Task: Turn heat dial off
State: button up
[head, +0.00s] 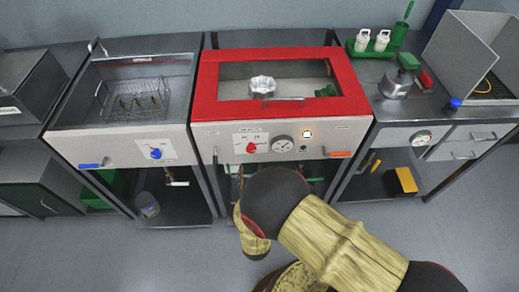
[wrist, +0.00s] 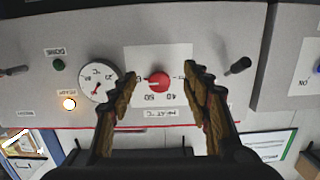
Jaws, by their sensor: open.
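The red heat dial (head: 251,147) sits on the front panel of the middle machine with the red-framed top. In the wrist view, the red dial (wrist: 159,82) is on a white label plate with numbers and upside-down lettering. My gripper (wrist: 161,73) is open, with one finger at either side of the dial in that view. I see no clear contact; the remaining depth to the panel is hard to judge. In the head view my arm hides most of the gripper below the panel. The dial's exact pointer setting is too small to read.
A round gauge (wrist: 98,82), a lit lamp (wrist: 69,104), a green button (wrist: 58,65) and a dark knob (wrist: 238,66) share the panel. The left machine has a blue dial (head: 156,153). A silver pot (head: 396,84) stands on the right bench. Open floor lies in front.

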aim_at(251, 150)
jog(key=shift+t, duration=0.7)
jog(key=w+r, duration=0.1)
jog(key=w, duration=0.1)
jog(key=w+r+b, duration=0.1)
jog(key=w, duration=0.2)
jog(key=w+r+b, duration=0.1)
jog(key=w, duration=0.2)
jog(key=shift+d, duration=0.25)
jog(key=shift+s, duration=0.1)
jog(key=c, duration=1.1)
